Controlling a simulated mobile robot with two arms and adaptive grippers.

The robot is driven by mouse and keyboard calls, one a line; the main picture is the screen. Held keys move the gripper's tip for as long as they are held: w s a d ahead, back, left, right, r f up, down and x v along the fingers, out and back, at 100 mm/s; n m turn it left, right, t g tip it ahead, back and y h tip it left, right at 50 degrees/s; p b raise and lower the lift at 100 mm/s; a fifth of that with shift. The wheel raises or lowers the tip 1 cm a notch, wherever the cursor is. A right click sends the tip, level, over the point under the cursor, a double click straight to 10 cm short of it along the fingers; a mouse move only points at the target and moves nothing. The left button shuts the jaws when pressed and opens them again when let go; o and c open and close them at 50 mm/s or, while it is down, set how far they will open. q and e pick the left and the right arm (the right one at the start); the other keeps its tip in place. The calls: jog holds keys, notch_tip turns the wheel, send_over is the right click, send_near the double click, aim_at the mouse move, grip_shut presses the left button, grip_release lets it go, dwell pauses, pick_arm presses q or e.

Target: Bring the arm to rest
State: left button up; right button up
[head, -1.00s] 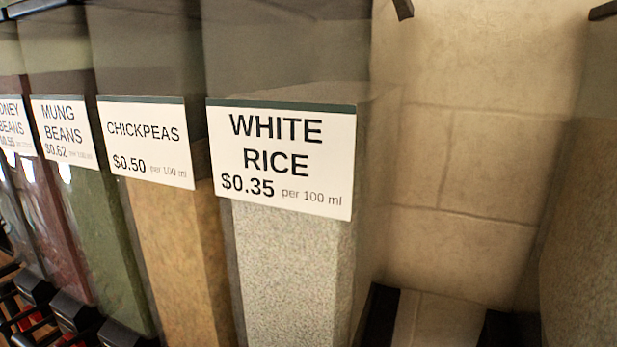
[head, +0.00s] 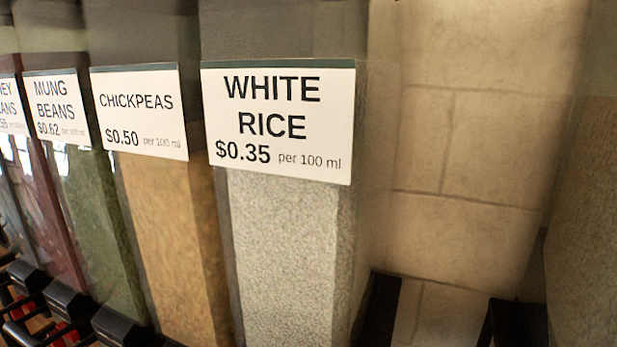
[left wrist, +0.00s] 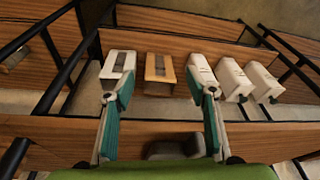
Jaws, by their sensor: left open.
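My left gripper (left wrist: 160,95) shows in the left wrist view with its two teal-padded fingers spread wide apart and nothing between their tips. Behind the fingertips, several pale box-shaped things and a tan one (left wrist: 160,68) stand in a row on a shelf. Neither gripper nor arm shows in the head view. My right gripper is in no view.
The head view shows clear bins: white rice (head: 290,250), chickpeas (head: 175,220) and mung beans (head: 95,200), with price labels. Black handles (head: 65,300) line the lower left. A wood-faced shelf edge (left wrist: 260,140) and dark posts (left wrist: 55,85) frame the wrist view.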

pick_arm(q)
jog(key=s+f+b, duration=0.3)
jog(key=f, duration=1.4)
jog(key=s+a+f+g+b, duration=0.1)
jog(key=s+f+b, duration=0.2)
jog(key=s+f, duration=0.5)
jog(key=s+a+f+g+b, duration=0.1)
jog(key=s+a+f+b, duration=0.1)
jog(key=s+f, duration=0.7)
notch_tip(320, 180, down, 6)
jog(key=shift+s+a+r+b, duration=0.15)
jog(key=shift+s+a+b, duration=0.05)
jog(key=shift+b, duration=0.65)
